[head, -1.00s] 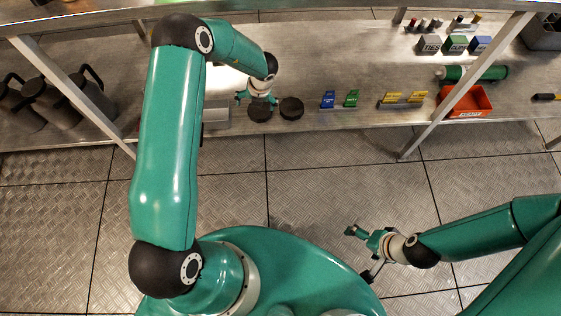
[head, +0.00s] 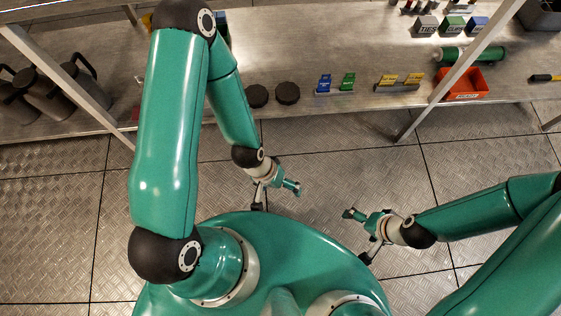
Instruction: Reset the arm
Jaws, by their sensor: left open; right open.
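My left gripper (head: 278,198) is open and empty. It hangs over the floor in front of the bench, just above the edge of my green base in the picture. My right gripper (head: 356,236) is open and empty. It is also over the floor, right of the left gripper, with its arm coming in from the right. The two grippers are apart, with bare floor between them.
A metal bench (head: 300,60) crosses the back. On it are two black discs (head: 272,95), blue and green tags (head: 336,84), yellow tags (head: 400,82), a red bin (head: 464,85), a green cylinder (head: 468,54), small labelled boxes (head: 452,26) and dark jugs (head: 45,92). Slanted posts (head: 447,82) stand at the front.

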